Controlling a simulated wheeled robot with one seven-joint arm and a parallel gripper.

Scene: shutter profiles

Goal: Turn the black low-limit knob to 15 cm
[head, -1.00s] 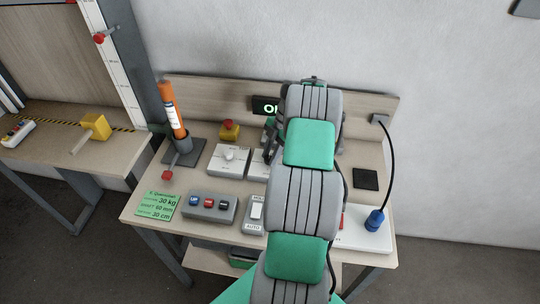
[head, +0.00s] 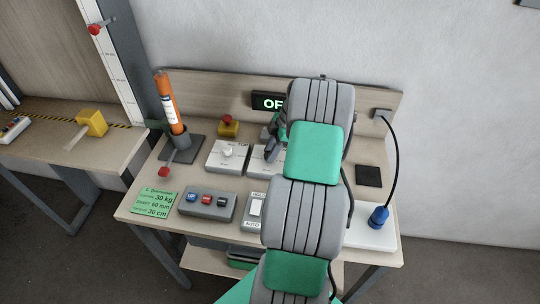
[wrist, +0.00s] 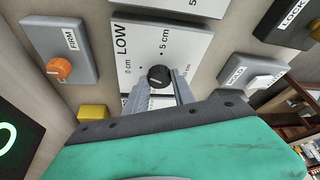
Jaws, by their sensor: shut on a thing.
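The black low-limit knob (wrist: 160,76) stands on a white panel (wrist: 128,50) marked LOW in the wrist view. The labels 0 cm and 5 cm show beside it; the scale on the near side is mostly hidden by my gripper. I cannot read clearly where the knob points. My gripper (wrist: 160,84) has one finger on each side of the knob and is shut on it. In the head view my arm hides the knob, and the low-limit panel (head: 262,164) shows only partly beside it.
In the wrist view an orange knob (wrist: 59,68) on a FIRM panel sits left and a white switch (wrist: 262,82) right. In the head view a white-knob panel (head: 227,154), button box (head: 207,203), orange tube (head: 168,100) and blue plug (head: 378,217) share the bench.

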